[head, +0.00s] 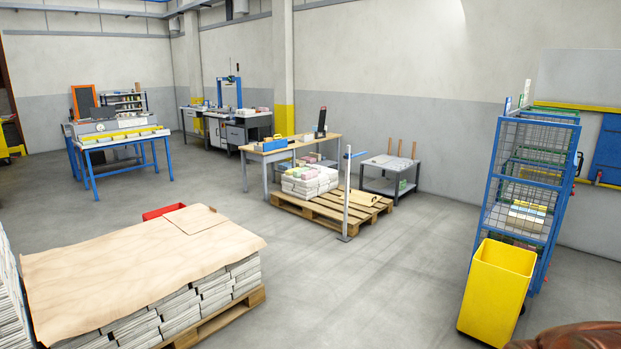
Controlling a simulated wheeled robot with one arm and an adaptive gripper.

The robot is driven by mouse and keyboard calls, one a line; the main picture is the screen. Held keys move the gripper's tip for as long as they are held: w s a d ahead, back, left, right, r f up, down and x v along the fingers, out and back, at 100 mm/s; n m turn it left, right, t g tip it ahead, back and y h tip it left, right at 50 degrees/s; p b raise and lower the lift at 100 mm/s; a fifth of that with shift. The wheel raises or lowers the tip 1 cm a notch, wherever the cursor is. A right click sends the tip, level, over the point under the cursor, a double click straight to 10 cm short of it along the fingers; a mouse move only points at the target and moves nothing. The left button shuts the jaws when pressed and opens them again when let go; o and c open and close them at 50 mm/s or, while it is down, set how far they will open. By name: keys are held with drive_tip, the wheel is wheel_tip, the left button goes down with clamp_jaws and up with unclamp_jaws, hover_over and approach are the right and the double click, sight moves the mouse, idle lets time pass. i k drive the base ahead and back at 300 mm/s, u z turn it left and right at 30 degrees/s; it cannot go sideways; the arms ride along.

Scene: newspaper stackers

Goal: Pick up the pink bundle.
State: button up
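A stack of newspaper bundles (308,185) sits on a wooden pallet (345,208) in the middle distance. Most of its bundles are white or grey, and some at the top look pale green or pinkish. A small pinkish patch (311,158) shows at the back of this stack, near the workbench; it is too small to tell whether it is the pink bundle. My gripper is not in view.
A paper-covered stack (130,265) on a pallet fills the front left. A yellow bin (497,290) and a blue mesh cage trolley (525,180) holding bundles stand at right. A grey post (346,195) stands at the middle pallet. The central floor (340,290) is clear.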

sight(313, 173)
drive_tip(key=u, duration=0.3)
drive_tip(key=i, duration=7.4)
drive_tip(key=u, duration=1.2)
drive_tip(key=i, duration=2.85)
drive_tip(key=z, duration=0.05)
